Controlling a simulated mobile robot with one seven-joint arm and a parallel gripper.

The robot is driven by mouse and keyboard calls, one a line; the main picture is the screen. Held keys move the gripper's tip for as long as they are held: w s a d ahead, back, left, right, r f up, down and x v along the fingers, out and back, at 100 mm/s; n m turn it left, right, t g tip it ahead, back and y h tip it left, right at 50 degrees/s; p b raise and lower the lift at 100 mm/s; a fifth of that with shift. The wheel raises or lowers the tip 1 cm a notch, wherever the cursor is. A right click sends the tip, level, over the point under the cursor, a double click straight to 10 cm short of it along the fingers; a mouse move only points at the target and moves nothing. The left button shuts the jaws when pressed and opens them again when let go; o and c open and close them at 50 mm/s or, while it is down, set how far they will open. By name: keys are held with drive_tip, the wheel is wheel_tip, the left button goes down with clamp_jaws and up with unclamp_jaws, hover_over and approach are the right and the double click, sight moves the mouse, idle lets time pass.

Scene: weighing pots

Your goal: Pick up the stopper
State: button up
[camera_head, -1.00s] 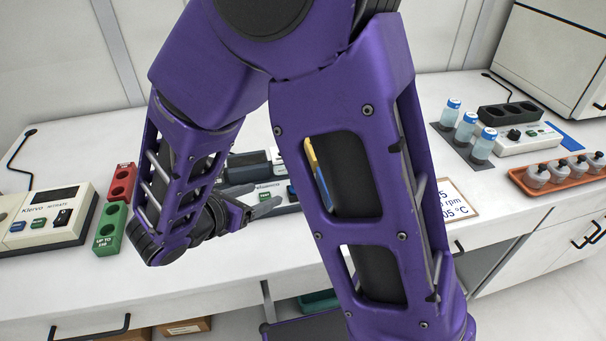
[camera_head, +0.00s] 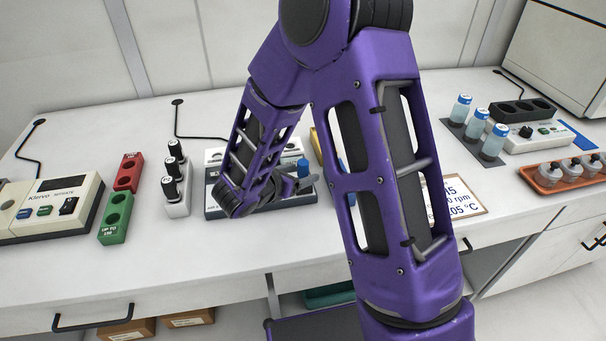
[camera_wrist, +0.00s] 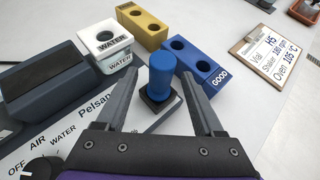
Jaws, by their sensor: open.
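The stopper (camera_wrist: 161,76) is a blue upright cylinder. It stands on a small dark square base at the edge of the device lettered "Pelsan..." (camera_wrist: 60,125). My gripper (camera_wrist: 157,73) is open, with one finger on either side of the stopper in the wrist view. I see gaps between the stopper and both fingers, and nothing is held. In the head view the blue stopper top (camera_head: 303,168) shows just beyond my gripper (camera_head: 308,184), and my arm hides part of the device.
In the wrist view, a white WATER block (camera_wrist: 106,45), a yellow holed block (camera_wrist: 143,30) and a blue GOOD block (camera_wrist: 196,68) stand beyond the stopper. A clipboard (camera_wrist: 272,45) lies to the right. In the head view, black-capped vials (camera_head: 174,180) stand left of my gripper.

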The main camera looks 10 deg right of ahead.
drive_tip(key=shift+x, duration=0.8)
clamp_jaws()
drive_tip(key=shift+r, duration=0.1)
